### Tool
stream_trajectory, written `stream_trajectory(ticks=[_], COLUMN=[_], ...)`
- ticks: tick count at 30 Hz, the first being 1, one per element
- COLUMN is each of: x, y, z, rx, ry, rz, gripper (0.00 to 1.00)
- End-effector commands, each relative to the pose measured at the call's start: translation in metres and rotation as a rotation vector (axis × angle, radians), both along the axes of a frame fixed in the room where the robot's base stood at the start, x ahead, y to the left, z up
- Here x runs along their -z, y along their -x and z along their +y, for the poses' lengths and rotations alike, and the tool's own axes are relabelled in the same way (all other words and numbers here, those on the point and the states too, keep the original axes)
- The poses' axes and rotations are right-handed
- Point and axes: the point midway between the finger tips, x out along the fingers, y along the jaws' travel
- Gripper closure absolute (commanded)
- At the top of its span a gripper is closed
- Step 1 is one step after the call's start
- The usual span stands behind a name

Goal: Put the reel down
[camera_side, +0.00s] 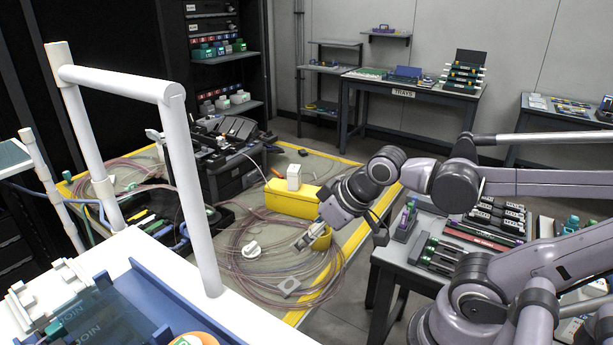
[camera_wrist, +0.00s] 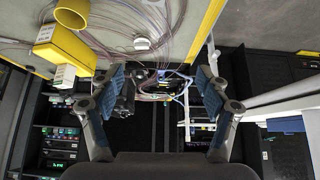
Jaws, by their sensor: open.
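My gripper (camera_side: 303,241) is open over the work mat, and its two fingers also show spread in the wrist view (camera_wrist: 159,78). I see nothing held between the fingers. A small white round piece (camera_side: 251,249), which may be the reel, rests on the mat among loose clear coils, left of my gripper. It also shows in the wrist view (camera_wrist: 141,43), beyond the fingertips. An orange round thing (camera_side: 194,339) is cut off at the bottom edge of the side view; I cannot tell whether it is a reel.
A yellow box (camera_side: 292,199) and a yellow cup (camera_side: 320,238) stand close to my gripper. A black splicing machine (camera_side: 230,160) stands behind. A white post frame (camera_side: 190,180) rises at left. A grey table (camera_side: 400,250) with black racks stands right.

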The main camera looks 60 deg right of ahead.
Motion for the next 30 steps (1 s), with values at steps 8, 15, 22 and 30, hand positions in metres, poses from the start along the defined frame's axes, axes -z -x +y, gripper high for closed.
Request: stream_trajectory(ticks=[8, 15, 22, 30], x=[-0.015, -0.016, -0.001, 0.035], y=[-0.039, -0.086, -0.134, -0.187], z=[-0.004, -0.008, -0.011, -0.011], rx=[-0.231, -0.505, -0.775, -1.098], ry=[0.198, 0.399, 0.563, 0.713], rz=[0.11, 0.248, 0.387, 0.56], gripper=[0.24, 0.24, 0.24, 0.24])
